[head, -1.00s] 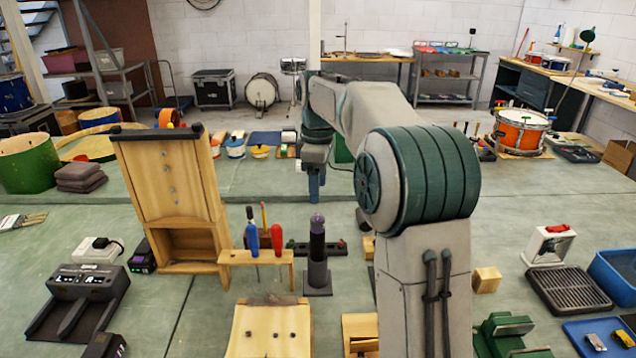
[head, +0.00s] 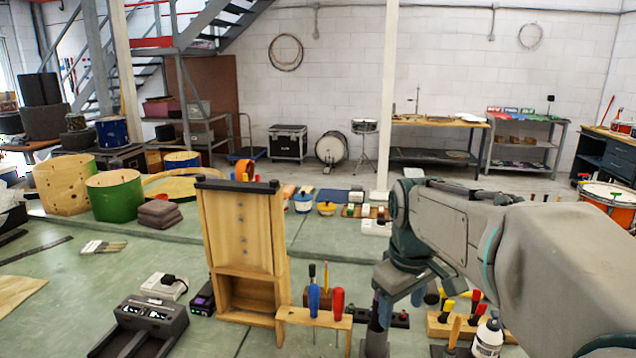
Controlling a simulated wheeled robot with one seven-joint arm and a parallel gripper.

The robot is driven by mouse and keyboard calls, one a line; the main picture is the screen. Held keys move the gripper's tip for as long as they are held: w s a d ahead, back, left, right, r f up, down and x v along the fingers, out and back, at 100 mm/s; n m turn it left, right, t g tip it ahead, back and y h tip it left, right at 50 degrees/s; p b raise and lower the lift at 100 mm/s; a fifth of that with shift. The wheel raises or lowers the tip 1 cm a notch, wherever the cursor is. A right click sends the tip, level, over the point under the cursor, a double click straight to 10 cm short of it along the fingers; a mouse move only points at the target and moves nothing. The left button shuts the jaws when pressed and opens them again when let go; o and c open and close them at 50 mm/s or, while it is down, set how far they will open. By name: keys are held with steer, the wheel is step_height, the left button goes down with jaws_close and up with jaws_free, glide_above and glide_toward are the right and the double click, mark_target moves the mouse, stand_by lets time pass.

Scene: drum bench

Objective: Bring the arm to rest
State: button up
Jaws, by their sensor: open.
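My arm reaches in from the right edge of the head view and bends down at the wrist. The wooden rack (head: 314,317) holding a blue-handled and a red-handled screwdriver stands just left of the gripper. Whether the fingers touch anything is hard to tell.
A tall wooden stand (head: 243,235) with a dark top bar rises left of the gripper. A white bottle (head: 488,337) and a block with coloured handles (head: 462,325) are below the arm. A green drum (head: 115,197) stands far left. Bare green bench (head: 60,265) lies at left.

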steer(key=s+f+m, duration=0.3)
steer(key=s, duration=0.4)
steer(key=s+f+m+t, duration=0.1)
steer(key=s+f+m, duration=0.2)
steer(key=s, duration=0.4)
steer(key=shift+s+d+f, duration=0.15)
steer(key=shift+f, duration=0.65)
